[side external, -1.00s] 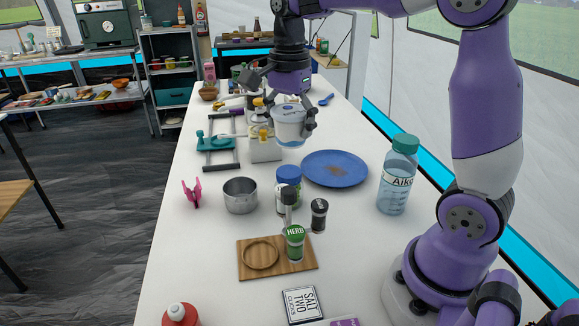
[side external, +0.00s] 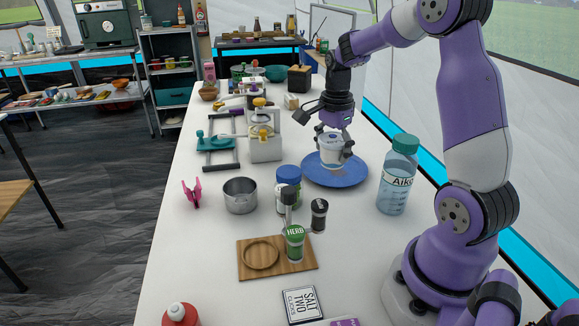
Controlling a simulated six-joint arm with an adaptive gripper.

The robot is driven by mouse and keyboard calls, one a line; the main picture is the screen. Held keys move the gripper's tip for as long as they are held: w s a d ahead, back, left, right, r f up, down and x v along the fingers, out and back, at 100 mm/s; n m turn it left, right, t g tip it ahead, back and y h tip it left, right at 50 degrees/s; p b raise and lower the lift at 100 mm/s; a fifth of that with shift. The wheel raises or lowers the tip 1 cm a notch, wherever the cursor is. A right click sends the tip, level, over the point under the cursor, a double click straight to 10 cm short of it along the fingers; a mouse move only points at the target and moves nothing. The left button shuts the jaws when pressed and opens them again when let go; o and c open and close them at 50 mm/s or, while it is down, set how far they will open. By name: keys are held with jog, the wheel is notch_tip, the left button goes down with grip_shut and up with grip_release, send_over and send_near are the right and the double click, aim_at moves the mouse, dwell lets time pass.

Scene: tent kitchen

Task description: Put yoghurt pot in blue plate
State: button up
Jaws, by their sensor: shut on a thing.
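The white yoghurt pot (side external: 331,149) with blue markings is upright between the fingers of my gripper (side external: 335,143). My gripper is shut on it and points down over the blue plate (side external: 345,178). The pot is within the plate's outline in the side external view. I cannot tell whether its base touches the plate or hangs just above it. The plate lies flat on the white table, and part of its far side is hidden by the pot and gripper.
A water bottle (side external: 398,175) with a green cap stands right of the plate. A blue-lidded jar (side external: 288,188), a dark-topped shaker (side external: 319,214) and a metal bowl (side external: 240,195) stand in front and to the left. A white caddy (side external: 264,146) stands left of the plate.

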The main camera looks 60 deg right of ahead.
jog(key=d+f, duration=0.2)
jog(key=d, duration=0.1)
jog(key=shift+s+d, duration=0.2)
jog(key=shift+f, duration=2.05)
jog(key=shift+f, duration=0.15)
jog(key=o, duration=1)
